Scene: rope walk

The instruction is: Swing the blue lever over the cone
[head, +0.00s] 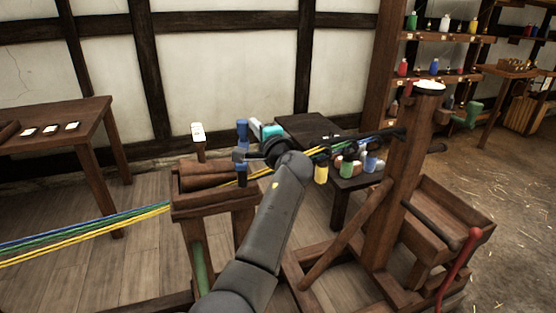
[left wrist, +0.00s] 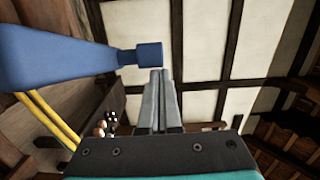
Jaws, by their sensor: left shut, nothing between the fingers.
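The blue lever (head: 242,129) stands upright at the right end of the wooden stand, its middle hidden behind my left gripper. In the left wrist view a large blue tapered shaft with a knob end (left wrist: 75,55) lies close beside the fingertips; it looks like the lever. My left gripper (head: 238,156) is shut and empty, in front of the lever. Its fingers also show in the left wrist view (left wrist: 160,75); I cannot tell whether they touch the blue part. A brown wooden body, seemingly the cone (head: 205,177), lies on the stand left of the gripper. My right gripper is not in view.
Blue, green and yellow strands (head: 90,230) run from the left to the stand and on to the right. A wooden post (head: 400,190) and a red lever (head: 459,262) stand at the right.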

